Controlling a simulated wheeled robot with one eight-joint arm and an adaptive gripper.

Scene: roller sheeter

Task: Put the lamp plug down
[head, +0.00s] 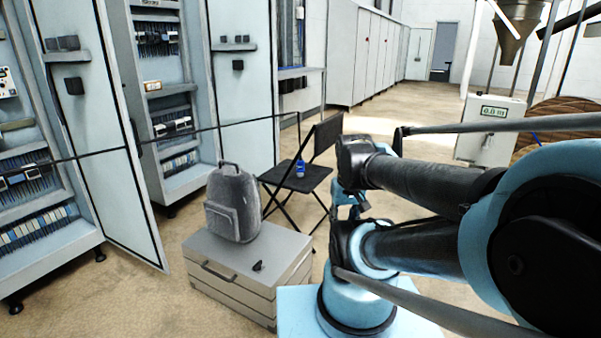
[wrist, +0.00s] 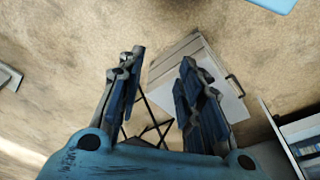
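My gripper (wrist: 163,56) shows in the wrist view with its two blue-and-grey fingers spread wide. It is open, and I see nothing held between the fingers. In the head view, a small black object (head: 258,266) lies on top of the grey chest (head: 213,250), in front of the backpack. It is too small to tell for sure whether it is the lamp plug. In the wrist view, the chest (wrist: 166,68) lies beyond the fingers, partly hidden by the right one. My arm covers much of the right side of the head view.
A grey backpack (head: 233,203) stands on the chest. A black folding chair (head: 301,178) with a small blue item (head: 300,168) on its seat is behind it. Open electrical cabinets (head: 165,95) line the left. Bare floor (head: 130,300) lies in front of them.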

